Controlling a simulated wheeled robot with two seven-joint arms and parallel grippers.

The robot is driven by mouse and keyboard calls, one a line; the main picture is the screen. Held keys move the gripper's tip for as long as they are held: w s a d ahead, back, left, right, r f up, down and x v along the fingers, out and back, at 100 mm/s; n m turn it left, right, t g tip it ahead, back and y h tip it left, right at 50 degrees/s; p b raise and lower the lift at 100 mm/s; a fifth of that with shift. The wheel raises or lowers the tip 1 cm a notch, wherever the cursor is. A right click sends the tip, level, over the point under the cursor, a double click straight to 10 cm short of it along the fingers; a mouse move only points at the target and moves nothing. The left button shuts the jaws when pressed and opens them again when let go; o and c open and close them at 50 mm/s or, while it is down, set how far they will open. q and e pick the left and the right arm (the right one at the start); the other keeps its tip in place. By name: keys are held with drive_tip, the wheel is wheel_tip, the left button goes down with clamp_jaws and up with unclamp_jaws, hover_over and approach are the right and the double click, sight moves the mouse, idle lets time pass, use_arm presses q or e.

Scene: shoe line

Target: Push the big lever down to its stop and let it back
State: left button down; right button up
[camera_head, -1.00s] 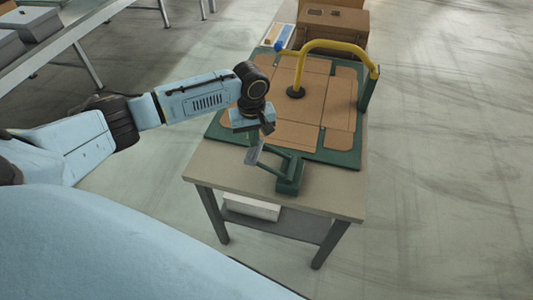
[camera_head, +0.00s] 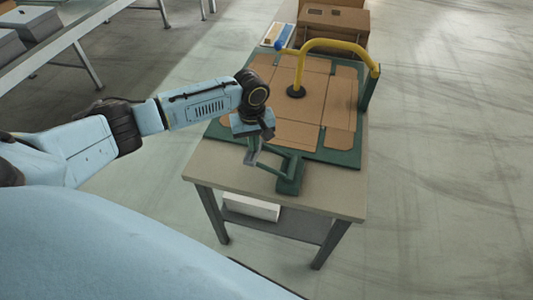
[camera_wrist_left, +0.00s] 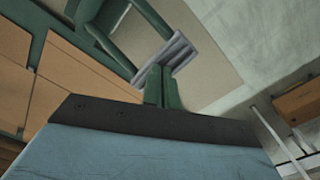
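A green lever frame with a pale grey grip bar (camera_wrist_left: 178,52) stands on a green base (camera_head: 290,180) at the front of the table. The grip bar lies right at my left gripper in the head view. My left gripper (camera_wrist_left: 162,88) has its two fingers close together, with only a thin gap and nothing visible between them. Their tips are at the grip bar and seem to touch it. My right gripper is out of view.
Flat brown cardboard (camera_head: 300,110) lies on a green board (camera_head: 345,157) on the table (camera_head: 325,199). A brown box (camera_head: 333,19) stands behind it. A white box sits on the lower shelf. The floor to the right is clear.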

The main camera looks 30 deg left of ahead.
sight(255, 154)
use_arm(q)
drive_tip(key=shift+s+f+b, duration=0.1)
drive_tip(key=shift+f+b, duration=0.25)
drive_tip(key=shift+f, duration=0.9)
drive_tip(key=shift+d+f, duration=0.2)
drive_tip(key=shift+f, duration=0.2)
drive_tip(key=shift+a+f+b, duration=0.1)
drive_tip(key=shift+f+b, duration=0.4)
drive_tip(key=shift+f, duration=0.35)
drive_tip(key=shift+a+r, duration=0.1)
drive_tip(key=shift+r, duration=0.2)
wheel_tip(255, 154, up, 5)
drive_tip(key=p, duration=0.6)
wheel_tip(255, 154, up, 6)
drive_tip(key=p, duration=0.8)
drive_tip(key=shift+r, duration=0.2)
